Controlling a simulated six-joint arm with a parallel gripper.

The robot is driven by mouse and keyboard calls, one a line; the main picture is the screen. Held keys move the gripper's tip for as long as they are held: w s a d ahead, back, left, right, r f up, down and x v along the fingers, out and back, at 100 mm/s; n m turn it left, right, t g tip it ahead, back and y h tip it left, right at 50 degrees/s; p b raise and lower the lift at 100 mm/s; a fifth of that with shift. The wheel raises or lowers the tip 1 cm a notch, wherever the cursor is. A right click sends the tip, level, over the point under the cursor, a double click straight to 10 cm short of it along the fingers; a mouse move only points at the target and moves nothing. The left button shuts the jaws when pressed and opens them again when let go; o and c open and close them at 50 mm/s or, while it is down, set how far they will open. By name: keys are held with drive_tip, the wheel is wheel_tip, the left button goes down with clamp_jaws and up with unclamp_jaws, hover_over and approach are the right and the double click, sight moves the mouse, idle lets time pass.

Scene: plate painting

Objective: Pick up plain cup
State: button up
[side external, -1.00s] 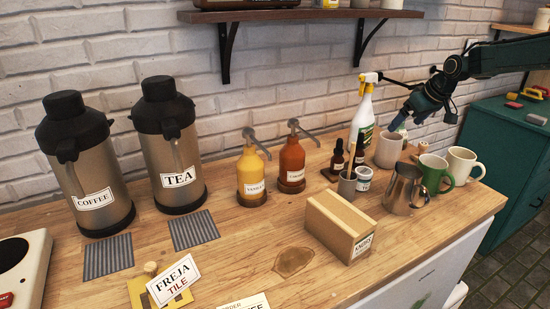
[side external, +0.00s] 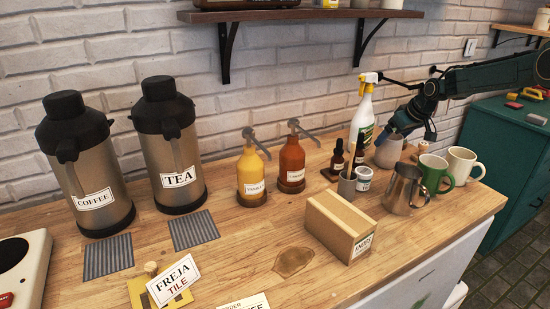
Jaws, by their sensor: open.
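A plain greyish-beige cup (side external: 389,153) stands upright at the back right of the wooden counter, behind the metal pitcher. My gripper (side external: 384,136) is open, pointing down and left at the cup's upper left rim. Its bluish fingers overlap the rim in the picture; I cannot tell whether they touch it or whether one is inside. A cream mug (side external: 462,165) and a green mug (side external: 434,173) stand to the right, nearer the counter's right edge.
A metal pitcher (side external: 402,190) stands in front of the cup. A spray bottle (side external: 364,118), dark dropper bottles (side external: 338,158) and a small white jar (side external: 363,179) crowd its left. A cardboard box (side external: 338,225) sits nearer the front. The wall is close behind.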

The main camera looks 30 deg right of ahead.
drive_tip(key=shift+x, duration=1)
drive_tip(key=c, duration=1.2)
drive_tip(key=shift+r, duration=0.2)
wheel_tip(320, 180, up, 20)
drive_tip(key=shift+f, duration=0.15)
